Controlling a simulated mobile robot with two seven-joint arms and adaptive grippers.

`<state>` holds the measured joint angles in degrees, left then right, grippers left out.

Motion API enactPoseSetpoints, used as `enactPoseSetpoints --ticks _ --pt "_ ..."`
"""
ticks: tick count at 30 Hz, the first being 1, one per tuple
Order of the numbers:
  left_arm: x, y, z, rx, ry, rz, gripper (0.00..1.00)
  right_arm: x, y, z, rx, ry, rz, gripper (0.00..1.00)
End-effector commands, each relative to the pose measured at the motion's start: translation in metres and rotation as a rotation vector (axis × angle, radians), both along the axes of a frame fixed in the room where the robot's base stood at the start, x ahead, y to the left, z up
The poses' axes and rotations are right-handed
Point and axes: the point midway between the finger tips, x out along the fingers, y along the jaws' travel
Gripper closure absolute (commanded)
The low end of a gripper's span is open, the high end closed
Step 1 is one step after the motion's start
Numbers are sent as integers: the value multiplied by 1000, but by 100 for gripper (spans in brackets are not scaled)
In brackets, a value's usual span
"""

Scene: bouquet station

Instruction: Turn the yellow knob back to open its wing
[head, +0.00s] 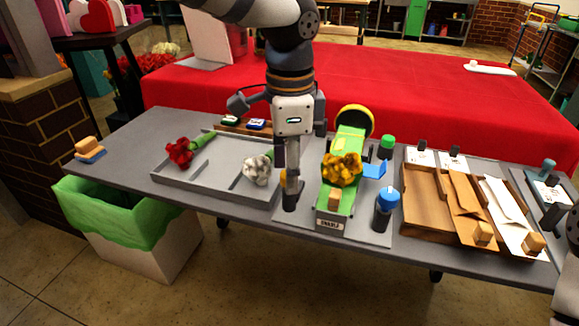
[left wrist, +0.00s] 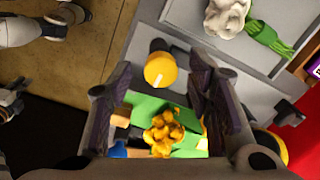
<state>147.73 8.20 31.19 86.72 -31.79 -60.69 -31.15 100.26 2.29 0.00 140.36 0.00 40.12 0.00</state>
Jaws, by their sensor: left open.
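The yellow knob (left wrist: 160,70), with a white mark on its top, stands on a dark post in the left wrist view. In the head view my left gripper mostly hides it. My left gripper (left wrist: 162,82) is open, with its fingers on either side of the knob; I cannot tell whether they touch it. In the head view this gripper (head: 290,190) points down at the left of the green holder (head: 340,203). Yellow flowers (head: 342,168) lie on the holder. A blue wing (head: 374,170) sticks out at its right. I cannot make out the yellow wing.
A blue knob (head: 388,197) and a green knob (head: 387,143) stand right of the holder. A yellow-rimmed spool (head: 357,116) is behind it. A grey tray (head: 192,187) with red and white flowers lies left. A brown tray (head: 417,212) is right. Part of my right arm shows at the right edge.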

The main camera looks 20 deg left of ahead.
Motion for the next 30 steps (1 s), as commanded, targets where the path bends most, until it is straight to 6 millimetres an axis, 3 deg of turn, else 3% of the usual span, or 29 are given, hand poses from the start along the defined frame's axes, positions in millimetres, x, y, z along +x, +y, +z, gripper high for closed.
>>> enactPoseSetpoints --ticks 9,15,30 --pt "0 0 -5 -1 -1 1 54 0 0 0 0 -1 0 100" --pt "0 0 -5 -1 -1 1 99 0 0 0 0 -1 0 100" --pt "0 0 -3 0 -3 111 100 6 0 5 0 -21 0 100"
